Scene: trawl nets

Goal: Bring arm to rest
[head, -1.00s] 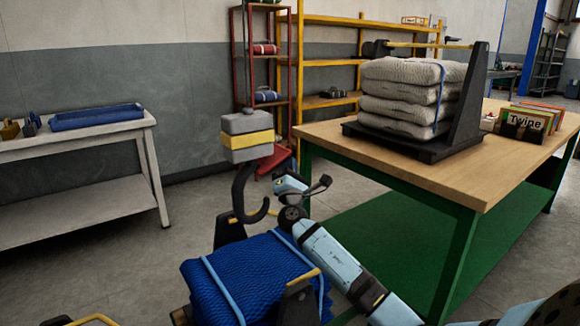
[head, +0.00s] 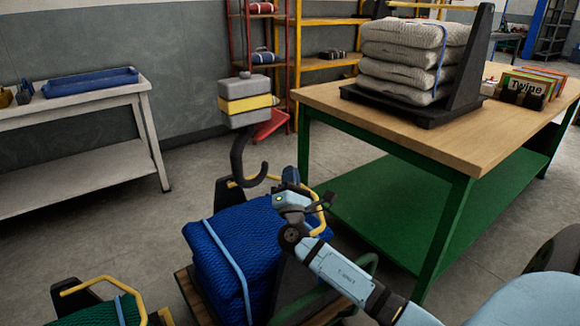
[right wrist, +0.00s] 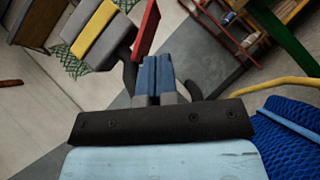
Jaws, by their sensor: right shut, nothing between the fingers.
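My right gripper (head: 290,178) is shut and empty, just right of the dark hook's tip and above the blue net bundle. Its blue fingers (right wrist: 158,78) are together in the right wrist view. The hook block (head: 248,100), grey with a yellow band, hangs with its dark hook (head: 240,162) over the far side of the bundle. The block also shows at the upper left of the right wrist view (right wrist: 97,35). The folded blue net bundle (head: 210,260), with a light blue strap, sits on a low wooden-based carrier. My left gripper is out of view.
Yellow-handled ends of the carrier (head: 310,205) stand close to my right arm. A green-framed workbench (head: 390,120) on the right bears stacked pale nets (head: 410,60). A green net (head: 95,315) lies at lower left. Open floor lies left, before the white table (head: 75,105).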

